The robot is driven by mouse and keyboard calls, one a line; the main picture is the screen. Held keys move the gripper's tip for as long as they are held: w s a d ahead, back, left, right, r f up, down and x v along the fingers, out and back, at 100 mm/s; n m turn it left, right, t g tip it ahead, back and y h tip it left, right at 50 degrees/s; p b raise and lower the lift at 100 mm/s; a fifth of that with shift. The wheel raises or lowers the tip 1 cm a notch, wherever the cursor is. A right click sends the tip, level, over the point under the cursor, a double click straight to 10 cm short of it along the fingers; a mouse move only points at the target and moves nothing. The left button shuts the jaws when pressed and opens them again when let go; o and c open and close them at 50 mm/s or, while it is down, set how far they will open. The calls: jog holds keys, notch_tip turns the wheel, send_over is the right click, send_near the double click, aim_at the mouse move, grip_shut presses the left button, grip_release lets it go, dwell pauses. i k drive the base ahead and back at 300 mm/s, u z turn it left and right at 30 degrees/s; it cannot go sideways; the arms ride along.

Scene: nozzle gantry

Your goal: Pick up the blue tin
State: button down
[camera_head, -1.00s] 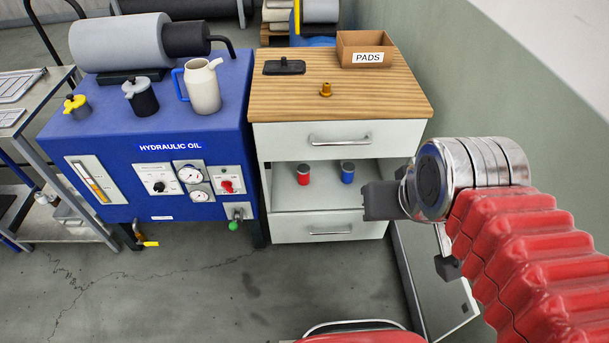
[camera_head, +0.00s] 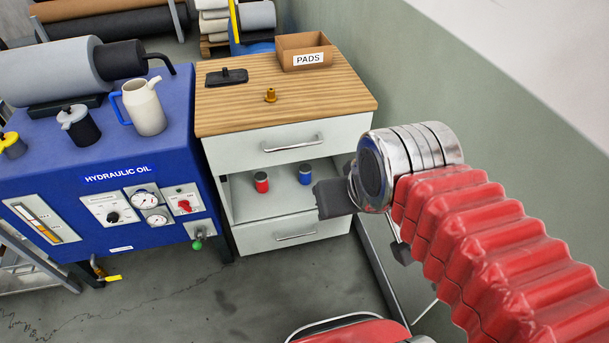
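The blue tin (camera_head: 305,174) has a dark top and stands upright in the open shelf of the grey cabinet (camera_head: 274,234), between its upper and lower drawers. A red tin (camera_head: 261,182) stands upright to its left, with a gap between them. My gripper (camera_head: 326,200) is a dark grey shape at the end of the chrome wrist, at the cabinet's right front. It shows just right of and below the blue tin, apart from it in the picture. Its fingers are seen too edge-on to tell open from shut. No tin shows in it.
The wooden top (camera_head: 325,88) bears a PADS box (camera_head: 305,60), a black tray-like item (camera_head: 227,77) and a brass fitting (camera_head: 270,95). The blue hydraulic oil unit (camera_head: 120,162) adjoins the cabinet's left. A green wall (camera_head: 455,110) bounds the right.

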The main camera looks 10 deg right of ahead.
aim_at(306, 169)
jog(key=k, duration=0.65)
jog(key=u, duration=0.55)
jog(key=i, duration=1)
jog(key=u, duration=0.85)
jog(key=i, duration=1.3)
